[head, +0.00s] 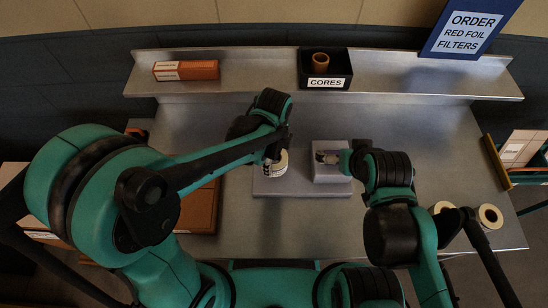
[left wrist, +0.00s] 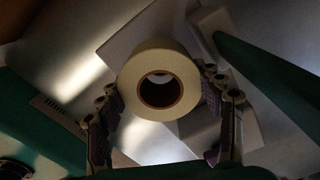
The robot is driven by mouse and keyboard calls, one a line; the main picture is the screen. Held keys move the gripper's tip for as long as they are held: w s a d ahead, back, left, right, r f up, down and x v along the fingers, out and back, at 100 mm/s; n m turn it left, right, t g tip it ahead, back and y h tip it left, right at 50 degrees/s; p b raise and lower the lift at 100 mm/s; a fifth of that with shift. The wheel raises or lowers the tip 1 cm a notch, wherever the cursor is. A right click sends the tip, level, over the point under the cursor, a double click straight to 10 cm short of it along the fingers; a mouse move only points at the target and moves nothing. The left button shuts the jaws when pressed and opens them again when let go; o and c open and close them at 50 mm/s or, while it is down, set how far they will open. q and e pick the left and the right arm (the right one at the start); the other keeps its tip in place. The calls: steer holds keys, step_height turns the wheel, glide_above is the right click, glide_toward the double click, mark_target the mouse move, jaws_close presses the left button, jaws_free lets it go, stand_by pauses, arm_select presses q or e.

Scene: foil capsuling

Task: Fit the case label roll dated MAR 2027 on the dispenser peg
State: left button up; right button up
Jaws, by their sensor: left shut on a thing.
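A white label roll (head: 281,164) with a dark core is held in my left gripper (head: 273,158), low over a flat grey block (head: 285,189) on the bench. The left wrist view shows the roll (left wrist: 160,53) nearly end-on between the fingers, its open core facing the camera. Its date is not readable. My right gripper (head: 334,157) is beside a second, taller grey block (head: 331,175), by a small metallic part on it. I cannot tell whether that part is the peg, or whether the right fingers are open.
Two more rolls, a near one (head: 490,216) and one partly behind my right arm (head: 441,207), lie at the right. A brown box (head: 198,212) stands left.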

mark_target(274, 166)
arm_select(q)
steer(key=shift+f+b, duration=1.85)
steer(key=shift+f, duration=0.4)
steer(key=o, duration=1.3)
steer(key=shift+o, duration=0.2)
steer(key=shift+r, duration=0.1)
step_height(274, 166, up, 12)
steer(key=shift+s, duration=0.15)
